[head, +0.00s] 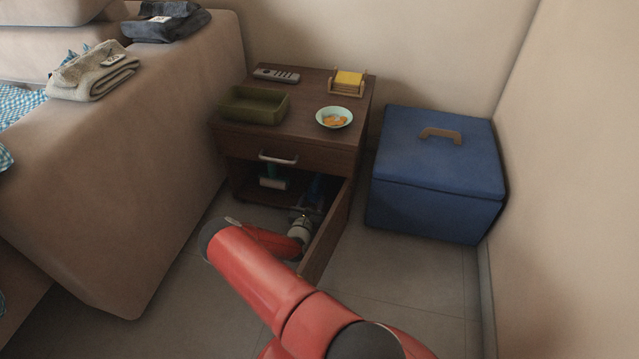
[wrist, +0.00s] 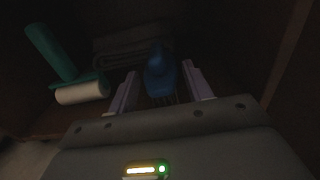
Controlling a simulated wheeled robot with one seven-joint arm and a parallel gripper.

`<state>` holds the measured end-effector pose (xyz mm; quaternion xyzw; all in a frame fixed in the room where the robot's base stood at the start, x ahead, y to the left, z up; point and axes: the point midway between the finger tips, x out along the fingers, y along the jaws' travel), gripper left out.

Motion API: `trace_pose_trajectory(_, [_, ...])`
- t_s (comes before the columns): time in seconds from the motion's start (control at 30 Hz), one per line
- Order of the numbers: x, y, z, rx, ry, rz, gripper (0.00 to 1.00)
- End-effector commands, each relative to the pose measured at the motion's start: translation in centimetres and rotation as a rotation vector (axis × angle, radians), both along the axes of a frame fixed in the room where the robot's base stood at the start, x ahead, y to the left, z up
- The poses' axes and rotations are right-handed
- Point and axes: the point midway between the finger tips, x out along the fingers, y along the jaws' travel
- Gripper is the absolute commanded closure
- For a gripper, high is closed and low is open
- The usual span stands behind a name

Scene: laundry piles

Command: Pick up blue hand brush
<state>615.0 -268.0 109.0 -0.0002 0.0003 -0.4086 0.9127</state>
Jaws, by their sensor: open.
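The blue hand brush (wrist: 160,76) lies inside the dark lower compartment of the nightstand, its bristles facing my gripper's palm in the wrist view. My gripper (wrist: 158,82) is open, with one finger on each side of the brush; I cannot tell whether either finger touches it. In the head view a bit of blue (head: 316,186) shows in the compartment, partly hidden by my wrist and the door. My gripper's fingers are hidden in the head view.
A lint roller with a green handle (wrist: 52,54) and white roll lies left of the brush. Folded dark cloth (wrist: 128,44) is behind. The nightstand (head: 300,139) has its door (head: 328,232) open on the right. A blue box (head: 436,168) stands right of it.

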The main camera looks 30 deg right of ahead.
Motion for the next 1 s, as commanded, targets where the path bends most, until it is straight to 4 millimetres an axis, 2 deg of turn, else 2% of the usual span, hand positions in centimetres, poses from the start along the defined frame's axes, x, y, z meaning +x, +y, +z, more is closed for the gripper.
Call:
trace_pose_trajectory(0.5, [4.9, -4.6, -0.3, 0.001, -0.003, -0.001, 0.5])
trace_pose_trajectory(0.8, [5.3, -5.0, -0.1, 0.0, 0.0, 0.0, 0.5])
trace_pose_trajectory(0.83, [5.3, -5.0, -0.1, 0.0, 0.0, 0.0, 0.51])
trace_pose_trajectory(1.0, [5.3, -5.0, -0.1, 0.0, 0.0, 0.0, 0.74])
